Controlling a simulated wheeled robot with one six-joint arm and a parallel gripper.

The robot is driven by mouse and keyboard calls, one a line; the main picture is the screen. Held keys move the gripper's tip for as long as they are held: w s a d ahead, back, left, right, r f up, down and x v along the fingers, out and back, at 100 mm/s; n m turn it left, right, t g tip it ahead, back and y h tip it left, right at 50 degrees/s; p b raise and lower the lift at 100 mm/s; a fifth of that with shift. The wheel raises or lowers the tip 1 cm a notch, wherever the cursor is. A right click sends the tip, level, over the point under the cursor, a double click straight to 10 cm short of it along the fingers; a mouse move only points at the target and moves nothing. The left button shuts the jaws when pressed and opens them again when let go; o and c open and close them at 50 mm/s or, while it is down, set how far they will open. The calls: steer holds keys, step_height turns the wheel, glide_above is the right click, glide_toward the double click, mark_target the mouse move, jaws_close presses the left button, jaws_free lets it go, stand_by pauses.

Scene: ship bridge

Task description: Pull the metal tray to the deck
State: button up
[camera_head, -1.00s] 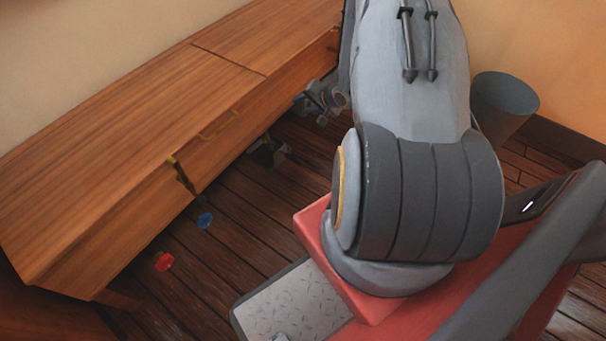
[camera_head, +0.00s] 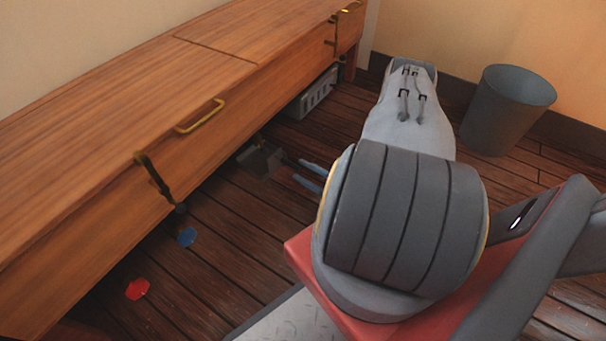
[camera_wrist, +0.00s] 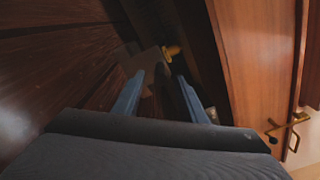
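A small dark grey flat piece, probably the metal tray (camera_head: 262,160), lies low by the front edge of the wooden bench, with a small brass-coloured part at its top. It also shows in the wrist view (camera_wrist: 143,62), beside a brass knob (camera_wrist: 172,50). My gripper (camera_head: 299,170) is low over the floor, just right of this piece, with its two blue fingers pointing toward it. In the wrist view my gripper (camera_wrist: 161,80) has its fingers apart, with the grey piece beyond the tips. I cannot tell whether they touch. My arm hides the rest of the gripper.
The long wooden bench (camera_head: 120,110) has brass handles and hanging dark straps. A grey slotted crate (camera_head: 315,93) sits under its far end. A grey bin (camera_head: 505,110) stands at right.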

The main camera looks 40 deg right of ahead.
mark_target(284, 161)
steer(key=shift+b+x, duration=1.55)
steer(key=shift+x, duration=2.35)
steer(key=shift+d, duration=0.1)
steer(key=shift+c, duration=0.4)
jaws_close()
